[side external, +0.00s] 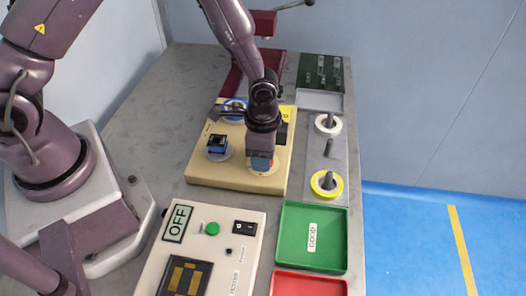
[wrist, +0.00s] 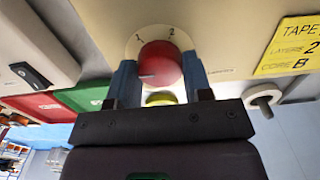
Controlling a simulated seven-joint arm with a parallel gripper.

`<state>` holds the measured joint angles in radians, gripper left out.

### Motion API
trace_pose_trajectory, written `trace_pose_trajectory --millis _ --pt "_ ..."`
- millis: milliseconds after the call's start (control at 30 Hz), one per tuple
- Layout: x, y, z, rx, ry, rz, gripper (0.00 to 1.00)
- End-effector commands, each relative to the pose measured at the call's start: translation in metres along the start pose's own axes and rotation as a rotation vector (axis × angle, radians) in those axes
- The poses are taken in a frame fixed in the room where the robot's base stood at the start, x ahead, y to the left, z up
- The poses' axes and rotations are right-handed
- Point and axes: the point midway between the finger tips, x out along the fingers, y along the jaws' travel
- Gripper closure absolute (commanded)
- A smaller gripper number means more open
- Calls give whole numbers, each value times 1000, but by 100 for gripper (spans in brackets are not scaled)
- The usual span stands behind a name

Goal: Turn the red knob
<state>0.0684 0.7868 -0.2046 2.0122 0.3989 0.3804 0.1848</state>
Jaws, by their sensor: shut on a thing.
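The red knob (wrist: 160,64) sits on a round cream dial marked 1 and 2 in the wrist view. Its small pointer line lies toward the left of the knob. My gripper (wrist: 158,82) has one finger on each side of the knob and is shut on it. In the side view my gripper (side external: 262,162) points down at the front right of the beige winder box (side external: 230,184), and the knob there is mostly hidden by the fingers.
A blue-and-black part (side external: 217,146) stands on the box left of my gripper. A yellow ring (side external: 327,184) and a white ring (side external: 328,124) sit on pegs at the right. A green GOOD tray (side external: 312,262), a red tray (side external: 308,285) and a tester (side external: 205,245) reading OFF lie in front.

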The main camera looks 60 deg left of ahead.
Motion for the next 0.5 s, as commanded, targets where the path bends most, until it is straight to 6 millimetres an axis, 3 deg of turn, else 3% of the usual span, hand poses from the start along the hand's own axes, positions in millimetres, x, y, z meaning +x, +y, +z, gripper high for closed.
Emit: trace_pose_trajectory --millis 267,300,400,500 --pt "-1 0 0 -4 0 0 78" --pt "-1 0 0 -4 0 0 52" --pt "0 0 0 -4 0 0 29" --pt "0 0 0 -3 0 0 29"
